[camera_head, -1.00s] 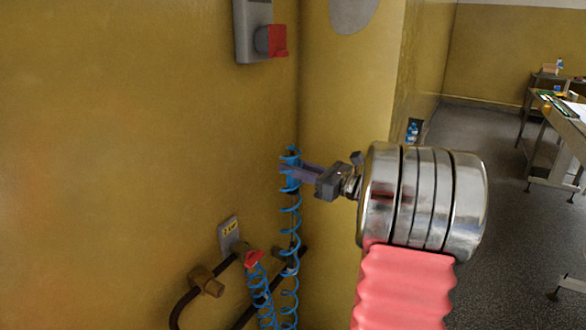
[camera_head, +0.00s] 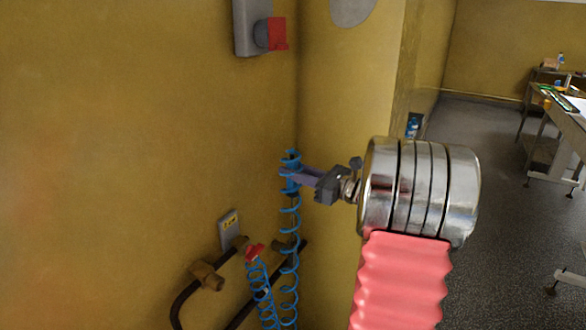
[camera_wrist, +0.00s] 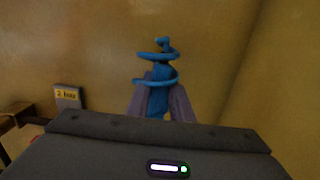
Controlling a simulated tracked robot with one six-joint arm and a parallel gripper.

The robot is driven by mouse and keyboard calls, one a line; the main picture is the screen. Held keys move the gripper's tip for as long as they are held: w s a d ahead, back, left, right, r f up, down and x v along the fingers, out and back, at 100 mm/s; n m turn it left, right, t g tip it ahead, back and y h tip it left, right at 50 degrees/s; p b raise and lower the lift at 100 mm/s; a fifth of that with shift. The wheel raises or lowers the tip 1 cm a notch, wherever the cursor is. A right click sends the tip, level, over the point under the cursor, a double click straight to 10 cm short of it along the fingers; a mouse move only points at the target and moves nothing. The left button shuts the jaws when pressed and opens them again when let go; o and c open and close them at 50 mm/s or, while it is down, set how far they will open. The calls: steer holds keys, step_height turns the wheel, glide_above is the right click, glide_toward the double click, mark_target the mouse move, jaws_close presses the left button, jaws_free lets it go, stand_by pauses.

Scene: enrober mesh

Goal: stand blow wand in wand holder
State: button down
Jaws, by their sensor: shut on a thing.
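The blue blow wand (camera_head: 291,160) is between the fingers of my gripper (camera_head: 294,176), near the corner of the yellow walls. My gripper is shut on it. In the wrist view the blue wand (camera_wrist: 159,75) stands roughly upright between the two purple fingers (camera_wrist: 160,98), with blue coils around it. A blue coiled hose (camera_head: 290,220) hangs below the gripper in the head view. I cannot make out a wand holder in either view. The lower end of the wand is hidden by the fingers and coils.
A dark pipe with a brass fitting (camera_head: 206,277), a red-handled valve (camera_head: 254,251) and a labelled plate (camera_head: 230,230) are on the wall below left.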

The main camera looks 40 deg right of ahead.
mark_target(296, 191)
steer(key=shift+f, duration=3.2)
steer(key=shift+f, duration=5.3)
steer(key=c, duration=1.5)
jaws_free()
steer(key=v, duration=1.3)
steer(key=shift+s, duration=0.4)
